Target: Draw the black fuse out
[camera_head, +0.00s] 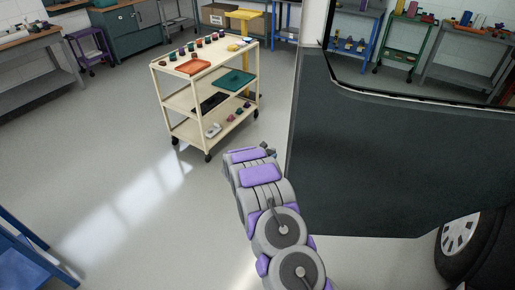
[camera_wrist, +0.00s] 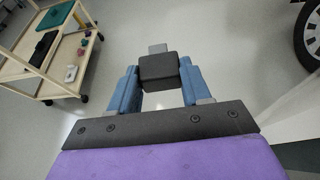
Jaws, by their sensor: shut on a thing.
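In the wrist view, my gripper (camera_wrist: 158,77) has its two blue fingers closed on a black block-shaped fuse (camera_wrist: 159,70). The fuse sits between the fingertips, with a small grey piece showing beyond its far side. Only bare grey floor shows around the fuse, and it touches nothing else that I can see. In the head view, my arm reaches forward beside the dark vehicle side, and my gripper (camera_head: 268,149) is small at its far end. The fuse cannot be made out there.
A cream trolley (camera_head: 165,98) stands ahead, with an orange tray (camera_head: 193,67), a green tray (camera_head: 235,80) and several small parts. The dark vehicle panel (camera_head: 380,150) and a wheel (camera_head: 459,236) are on the right. A blue frame (camera_head: 28,250) is at lower left. Floor between is clear.

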